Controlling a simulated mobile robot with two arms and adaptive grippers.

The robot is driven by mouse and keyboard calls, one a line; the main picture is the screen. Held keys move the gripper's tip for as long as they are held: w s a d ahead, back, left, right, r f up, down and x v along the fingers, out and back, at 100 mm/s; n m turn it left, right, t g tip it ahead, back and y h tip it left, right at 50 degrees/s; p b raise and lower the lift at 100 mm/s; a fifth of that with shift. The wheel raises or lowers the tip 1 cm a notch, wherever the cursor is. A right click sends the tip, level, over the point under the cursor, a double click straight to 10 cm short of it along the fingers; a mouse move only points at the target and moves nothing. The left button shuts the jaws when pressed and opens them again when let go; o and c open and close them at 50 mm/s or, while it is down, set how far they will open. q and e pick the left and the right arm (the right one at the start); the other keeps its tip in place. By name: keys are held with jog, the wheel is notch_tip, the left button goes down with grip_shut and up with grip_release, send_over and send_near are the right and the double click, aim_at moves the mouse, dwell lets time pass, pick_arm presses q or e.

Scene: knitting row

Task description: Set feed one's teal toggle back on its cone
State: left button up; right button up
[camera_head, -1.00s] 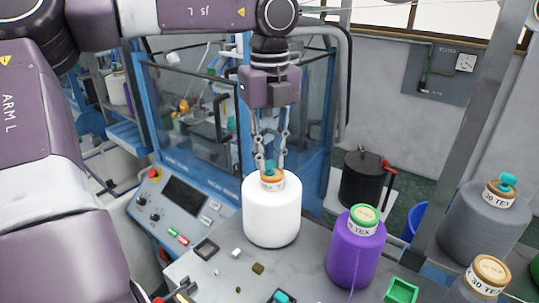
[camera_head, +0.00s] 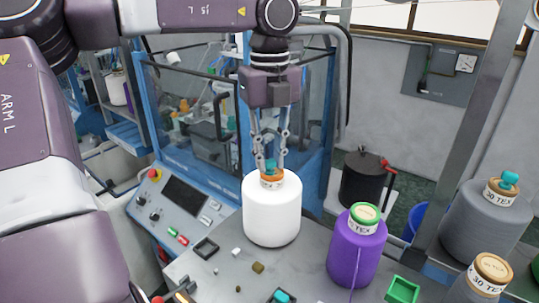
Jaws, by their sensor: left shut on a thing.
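My left gripper (camera_head: 271,164) points straight down over the white cone (camera_head: 272,215) in the middle of the table. It is shut on a small teal toggle (camera_head: 270,167), which is at the orange-brown top of that cone. The fingers partly hide the toggle, so I cannot tell whether it rests on the top. Another teal toggle (camera_head: 510,178) sits on the grey cone at the right. A further teal piece (camera_head: 281,297) lies in a dark tray at the bottom edge. My right gripper is not in view.
A purple cone (camera_head: 354,254) with a green top stands right of the white one. A grey cone (camera_head: 486,222) stands farther right. A green open box (camera_head: 402,290) and small loose blocks lie in front. A control panel (camera_head: 181,204) is at the left, a blue-framed machine behind.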

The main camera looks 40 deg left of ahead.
pick_arm(q)
jog(key=shift+s+f, duration=0.1)
jog(key=shift+f, duration=0.1)
jog(key=o, duration=0.8)
jog(key=shift+r, duration=0.1)
notch_tip(320, 180, up, 12)
dwell(0.5)
